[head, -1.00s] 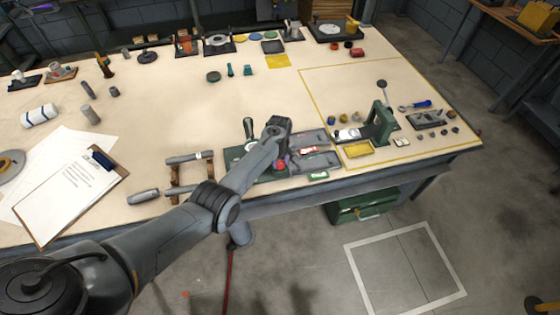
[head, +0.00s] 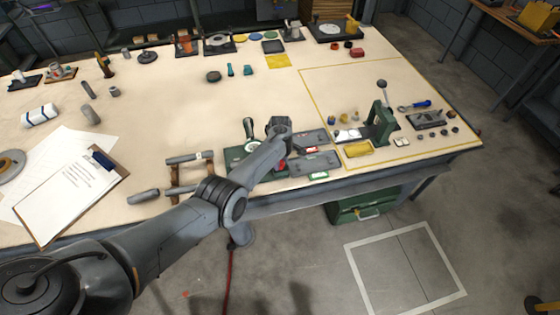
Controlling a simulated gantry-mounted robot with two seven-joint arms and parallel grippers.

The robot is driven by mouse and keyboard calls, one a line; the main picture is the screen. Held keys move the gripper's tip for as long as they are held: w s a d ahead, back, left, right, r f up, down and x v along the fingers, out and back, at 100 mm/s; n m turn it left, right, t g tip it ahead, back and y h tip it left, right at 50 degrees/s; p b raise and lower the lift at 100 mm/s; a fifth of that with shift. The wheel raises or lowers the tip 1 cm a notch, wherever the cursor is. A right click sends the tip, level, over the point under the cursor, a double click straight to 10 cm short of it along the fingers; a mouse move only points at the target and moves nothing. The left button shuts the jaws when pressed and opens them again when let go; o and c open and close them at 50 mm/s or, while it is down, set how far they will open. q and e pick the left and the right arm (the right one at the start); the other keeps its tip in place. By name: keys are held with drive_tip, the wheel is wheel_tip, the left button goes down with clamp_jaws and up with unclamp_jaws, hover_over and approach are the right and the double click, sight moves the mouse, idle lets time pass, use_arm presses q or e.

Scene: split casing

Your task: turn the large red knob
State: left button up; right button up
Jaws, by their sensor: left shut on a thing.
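A green-based device (head: 246,158) with an upright dark lever stands near the bench's front edge. The large red knob (head: 281,165) shows only as a small red patch at the right side of this device, below my forearm. My left gripper (head: 279,146) comes in from the lower left and is shut on the knob; its fingertips are mostly hidden behind my own arm. My right gripper is not in view.
Grey trays (head: 315,162) lie right of the device. A green press (head: 381,122) stands inside the yellow outline, with a yellow tray (head: 357,149) in front. The bench middle is clear.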

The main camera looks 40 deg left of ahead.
use_arm(q)
drive_tip(key=shift+n, duration=0.4)
drive_tip(key=o, duration=1)
drive_tip(key=shift+o, duration=0.2)
drive_tip(key=shift+r, duration=0.5)
wheel_tip(320, 180, up, 10)
drive_tip(key=p, duration=0.3)
drive_tip(key=shift+p, duration=0.35)
drive_tip(key=shift+f, duration=0.15)
